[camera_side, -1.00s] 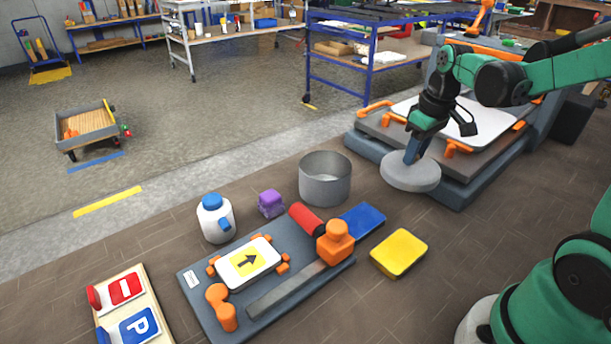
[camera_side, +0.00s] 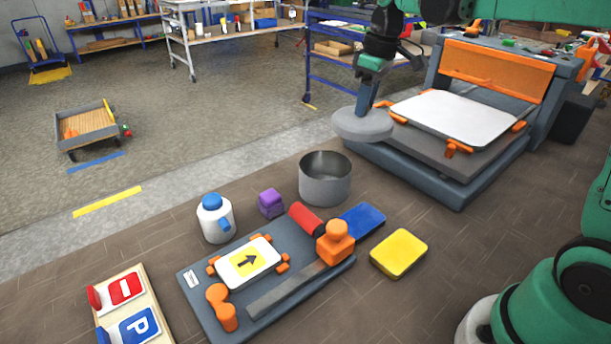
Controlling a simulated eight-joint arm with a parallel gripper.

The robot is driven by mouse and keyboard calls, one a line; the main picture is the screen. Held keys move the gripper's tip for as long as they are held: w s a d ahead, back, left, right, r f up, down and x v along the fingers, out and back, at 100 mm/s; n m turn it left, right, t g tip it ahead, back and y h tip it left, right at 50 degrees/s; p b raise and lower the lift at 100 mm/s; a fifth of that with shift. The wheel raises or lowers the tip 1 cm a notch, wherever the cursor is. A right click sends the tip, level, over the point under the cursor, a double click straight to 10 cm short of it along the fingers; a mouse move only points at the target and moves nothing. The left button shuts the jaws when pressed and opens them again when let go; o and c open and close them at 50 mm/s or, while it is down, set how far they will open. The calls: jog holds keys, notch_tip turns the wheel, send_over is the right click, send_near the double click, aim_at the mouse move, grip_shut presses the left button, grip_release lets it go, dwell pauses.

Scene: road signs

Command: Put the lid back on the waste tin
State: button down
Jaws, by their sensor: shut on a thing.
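The waste tin (camera_side: 325,186) is a grey round metal tin, open at the top, standing upright on the brown work surface. The lid (camera_side: 362,125) is a flat grey disc, roughly level, held in the air above and to the right of the tin in the picture. My gripper (camera_side: 366,100) is shut on the lid from above, by an upright part at its middle. The fingertips are small and partly hidden, so the exact grip is hard to make out. The lid and the tin are apart.
A grey board (camera_side: 207,312) with an arrow sign, orange clamps and a red roller lies in front of the tin. A purple block (camera_side: 271,203), a white bottle (camera_side: 215,219) and a yellow pad (camera_side: 399,254) stand nearby. An orange-clamped press (camera_side: 440,170) is at the right.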

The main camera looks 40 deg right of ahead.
jog(key=w+a+f+n, duration=0.2)
jog(key=w+a+f, duration=0.2)
jog(key=f, duration=0.5)
jog(key=shift+w+a+f, duration=0.15)
jog(key=shift+a, duration=0.1)
jog(key=shift+f, duration=0.2)
dwell(1.7)
jog(key=shift+c, duration=0.4)
grip_release()
dwell(0.3)
notch_tip(320, 180, up, 7)
dwell(0.9)
